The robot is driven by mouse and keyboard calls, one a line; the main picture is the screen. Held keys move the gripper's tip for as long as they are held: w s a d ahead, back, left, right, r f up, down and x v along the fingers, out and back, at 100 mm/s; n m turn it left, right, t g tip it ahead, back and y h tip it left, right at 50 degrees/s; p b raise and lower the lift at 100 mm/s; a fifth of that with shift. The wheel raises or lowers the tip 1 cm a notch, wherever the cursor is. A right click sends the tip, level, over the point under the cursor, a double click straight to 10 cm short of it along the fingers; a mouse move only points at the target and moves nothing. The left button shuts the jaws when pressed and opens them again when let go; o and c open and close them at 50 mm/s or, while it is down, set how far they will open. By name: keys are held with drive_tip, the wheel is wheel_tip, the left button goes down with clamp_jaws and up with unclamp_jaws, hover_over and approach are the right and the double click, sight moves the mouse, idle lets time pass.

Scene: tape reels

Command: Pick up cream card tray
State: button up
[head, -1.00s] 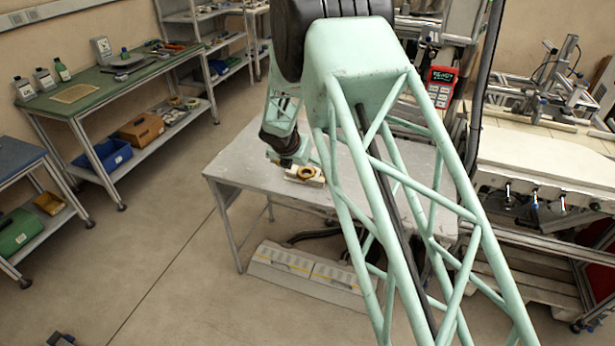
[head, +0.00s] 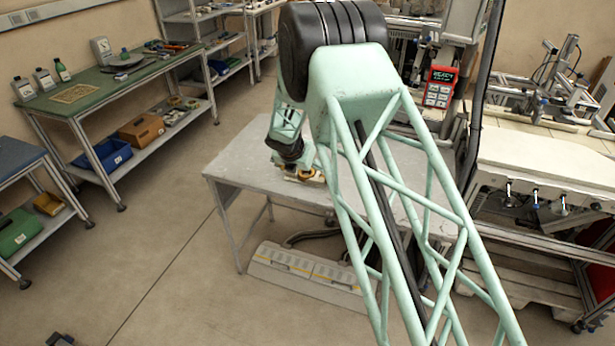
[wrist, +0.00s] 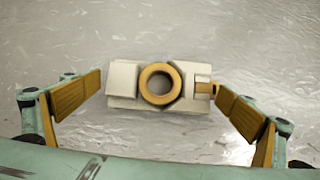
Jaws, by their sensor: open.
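A cream card tray (wrist: 123,80) lies on the grey metal table, with a brown-yellow ring (wrist: 147,91) resting on its middle and a small brown piece at its right end. In the head view the tray (head: 318,179) is partly hidden by my arm. My gripper (wrist: 160,97) is open, with one finger on each side of the tray in the wrist view and gaps between. The fingers appear nearer the camera than the tray; their exact height over the table cannot be told.
The table (head: 240,172) is bare around the tray. A grey case (head: 300,270) lies on the floor below it. A machine bench (head: 540,165) stands to the right, and a green-topped bench (head: 100,88) stands at the left.

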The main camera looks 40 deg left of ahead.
drive_tip(key=c, duration=0.7)
drive_tip(key=shift+r, duration=0.15)
drive_tip(key=shift+c, duration=0.2)
drive_tip(key=shift+r+p, duration=0.4)
drive_tip(key=shift+r, duration=1.3)
drive_tip(key=shift+s+d, duration=0.25)
drive_tip(key=shift+d, duration=0.75)
drive_tip(key=s+d+b, duration=0.1)
drive_tip(key=d, duration=0.3)
drive_tip(key=s+d+r+b, duration=0.1)
drive_tip(key=d, duration=0.4)
drive_tip(key=s+d+b, duration=0.1)
drive_tip(key=d, duration=0.3)
drive_tip(key=shift+s+d+r+b, duration=0.15)
drive_tip(key=shift+s+d+b, duration=0.05)
drive_tip(key=shift+s+b, duration=0.15)
